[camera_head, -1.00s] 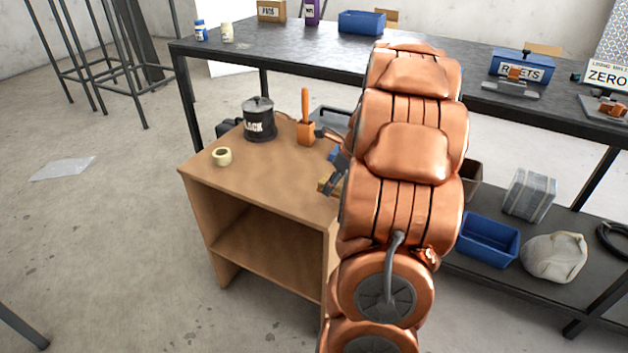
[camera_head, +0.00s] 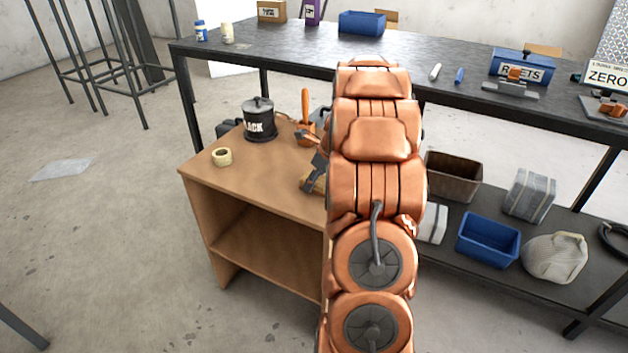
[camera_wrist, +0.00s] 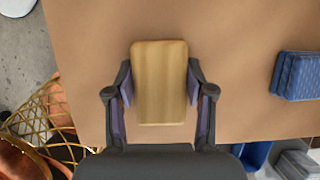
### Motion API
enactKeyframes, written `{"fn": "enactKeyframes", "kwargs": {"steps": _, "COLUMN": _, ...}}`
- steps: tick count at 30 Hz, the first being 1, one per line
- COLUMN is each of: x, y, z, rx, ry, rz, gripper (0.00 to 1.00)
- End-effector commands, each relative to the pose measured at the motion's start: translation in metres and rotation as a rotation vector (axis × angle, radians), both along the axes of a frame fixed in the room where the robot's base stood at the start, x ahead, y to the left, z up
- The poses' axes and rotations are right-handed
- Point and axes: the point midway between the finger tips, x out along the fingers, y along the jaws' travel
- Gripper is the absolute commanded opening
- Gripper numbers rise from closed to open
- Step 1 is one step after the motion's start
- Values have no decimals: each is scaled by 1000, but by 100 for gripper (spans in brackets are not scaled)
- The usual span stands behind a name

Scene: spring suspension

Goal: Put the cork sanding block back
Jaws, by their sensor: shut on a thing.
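The cork sanding block (camera_wrist: 159,82) is a tan, rounded block with streaks like wood grain. In the wrist view it sits between the two fingers of my gripper (camera_wrist: 160,88), which is shut on its sides. My gripper (camera_head: 309,180) is mostly hidden by the arm there. I cannot tell whether the block touches the cabinet top.
A blue ribbed block (camera_wrist: 297,76) lies to the right on the cabinet top. A dark bench (camera_head: 280,52) is behind. The cabinet's front left is clear.

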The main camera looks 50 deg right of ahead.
Motion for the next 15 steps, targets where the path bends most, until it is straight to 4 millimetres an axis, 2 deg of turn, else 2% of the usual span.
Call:
{"fn": "enactKeyframes", "kwargs": {"steps": 11, "x": 0, "y": 1, "z": -2, "rx": 2, "ry": 1, "rz": 1, "gripper": 21}}
{"fn": "enactKeyframes", "kwargs": {"steps": 12, "x": 0, "y": 0, "z": -3, "rx": 1, "ry": 0, "rz": 0, "gripper": 57}}
{"fn": "enactKeyframes", "kwargs": {"steps": 15, "x": 0, "y": 0, "z": -3, "rx": 1, "ry": 0, "rz": 0, "gripper": 67}}
